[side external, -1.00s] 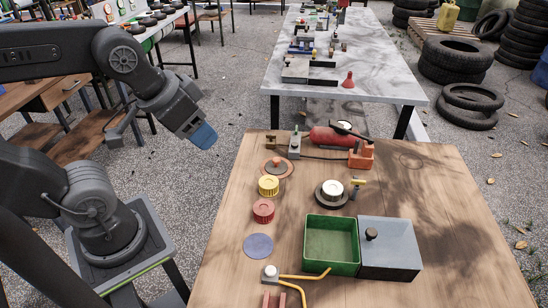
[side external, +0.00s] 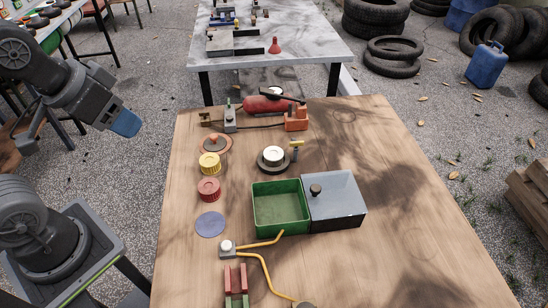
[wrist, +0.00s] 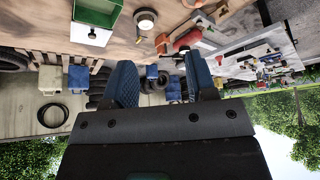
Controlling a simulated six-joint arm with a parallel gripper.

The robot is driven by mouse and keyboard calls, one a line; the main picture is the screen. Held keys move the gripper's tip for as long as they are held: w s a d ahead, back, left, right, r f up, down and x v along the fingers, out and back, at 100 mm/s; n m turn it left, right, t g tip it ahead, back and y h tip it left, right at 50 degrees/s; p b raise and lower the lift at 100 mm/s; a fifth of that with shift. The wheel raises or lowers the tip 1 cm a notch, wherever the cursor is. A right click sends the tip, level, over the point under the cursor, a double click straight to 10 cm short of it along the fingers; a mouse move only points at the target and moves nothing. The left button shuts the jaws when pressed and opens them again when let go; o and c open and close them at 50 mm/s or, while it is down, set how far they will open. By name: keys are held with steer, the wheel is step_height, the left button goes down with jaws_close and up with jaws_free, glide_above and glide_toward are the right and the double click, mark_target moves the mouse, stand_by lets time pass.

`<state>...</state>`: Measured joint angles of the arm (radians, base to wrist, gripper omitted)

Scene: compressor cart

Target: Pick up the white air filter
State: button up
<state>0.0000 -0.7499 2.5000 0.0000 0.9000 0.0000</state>
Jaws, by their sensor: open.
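The white air filter (side external: 273,154) appears as a short white cylinder on a dark round base, near the middle of the wooden table. In the wrist view it shows near the top edge (wrist: 146,20). My gripper (side external: 126,122), with blue fingertips, is raised off the left side of the table, well apart from the filter. In the wrist view the blue fingers of my gripper (wrist: 160,76) stand apart with nothing held between them.
A green bin (side external: 279,226) and a grey box with a dark knob (side external: 340,206) stand in front of the filter. Yellow (side external: 209,163) and red (side external: 208,190) caps lie to its left, a red cylinder (side external: 270,104) behind. The table's right side is clear.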

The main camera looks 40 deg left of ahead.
stand_by(0.4)
steer(key=o, duration=0.7)
steer(key=m+g, duration=0.2)
steer(key=g, duration=0.4)
glide_above(274, 153)
steer(key=f, duration=2.2)
steer(key=shift+s+f, duration=0.3)
steer(key=shift+w+f, duration=0.15)
steer(key=shift+f, duration=1.15)
steer(key=shift+w+f, duration=0.15)
steer(key=shift+f, duration=1.15)
